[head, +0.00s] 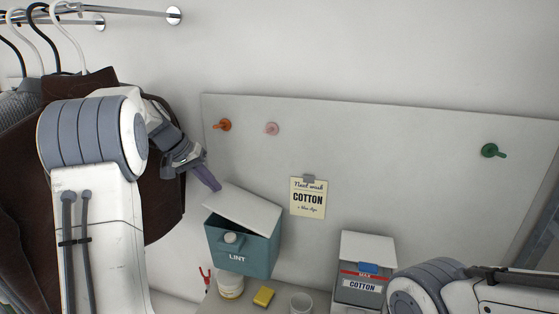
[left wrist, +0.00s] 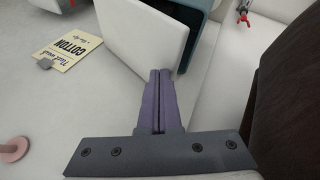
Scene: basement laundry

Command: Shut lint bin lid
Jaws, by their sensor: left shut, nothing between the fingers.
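The lint bin (head: 240,252) is a teal box marked LINT, standing near the wall in the head view. Its white lid (head: 245,207) is tilted up, hinged at the back, with a dark gap beneath its front edge. In the left wrist view the white lid (left wrist: 145,35) stands partly raised from the teal bin (left wrist: 197,25). My left gripper (head: 214,186) is shut and empty, its purple fingers by the lid's upper left corner. In the left wrist view its fingertips (left wrist: 160,72) are at the lid's edge; I cannot tell whether they touch. My right gripper is out of view.
Below the lint bin are a white jar (head: 230,287), a yellow sponge (head: 264,297) and a white cup (head: 301,303). A COTTON box (head: 362,291) stands to the right. Dark clothes (head: 165,200) hang at left. A card (head: 308,198) and pegs (head: 271,128) are on the wall board.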

